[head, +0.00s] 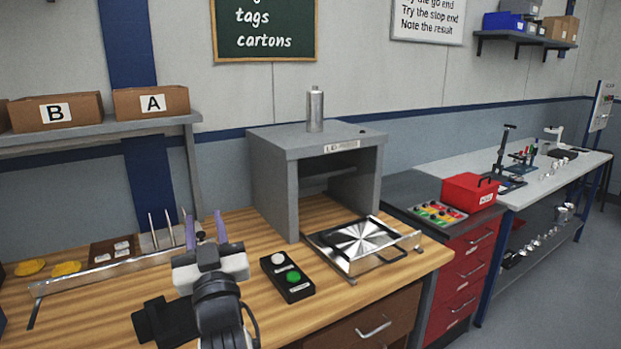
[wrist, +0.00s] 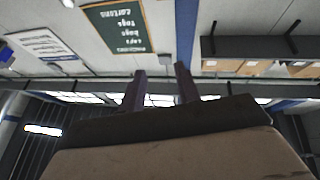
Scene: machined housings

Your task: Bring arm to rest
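My gripper (head: 205,230) is raised over the front of the wooden workbench (head: 235,325) in the head view, its two purple fingers pointing up and away. The fingers stand apart with nothing between them. In the wrist view the gripper (wrist: 160,85) also shows a clear gap, with the upside-down wall and ceiling behind it. My arm hides part of the bench below it.
A grey box-like station (head: 270,185) with a metal cylinder (head: 315,110) on top stands behind. A rail (head: 110,268) lies left. Space above is clear.

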